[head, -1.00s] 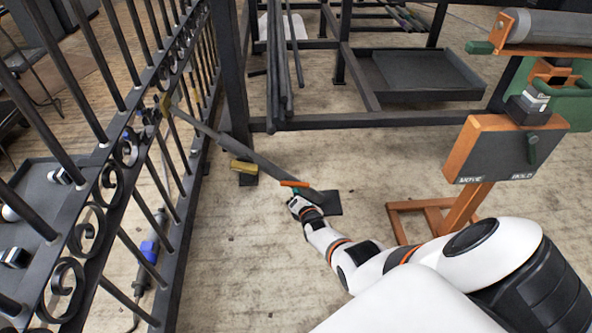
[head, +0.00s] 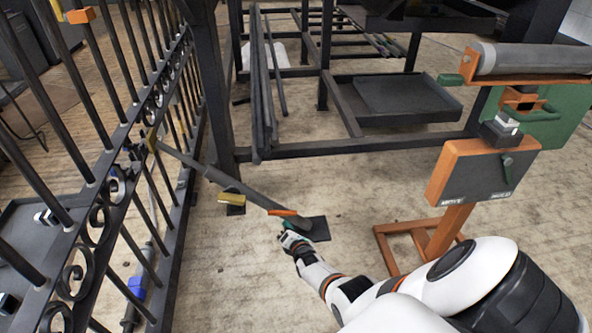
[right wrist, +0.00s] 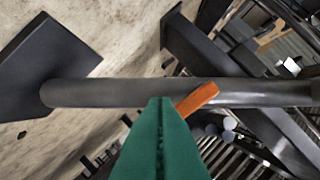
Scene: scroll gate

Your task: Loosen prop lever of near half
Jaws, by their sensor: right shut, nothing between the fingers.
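A dark grey prop pole (head: 225,181) slopes from the scroll gate (head: 112,150) down to a flat black foot plate (head: 318,229) on the floor. A small orange lever (head: 283,212) sits on the pole near its foot. My right gripper (head: 287,229) is shut and empty just below the lever. In the right wrist view, its green fingers (right wrist: 160,125) end at the pole (right wrist: 125,93), beside the left end of the orange lever (right wrist: 197,98). I cannot tell whether they touch it. My left gripper is not in view.
An orange stand with a grey panel (head: 480,178) is at the right. A dark rack with a tray (head: 405,100) and upright bars stands behind. A yellow block (head: 231,199) lies near the rack's post.

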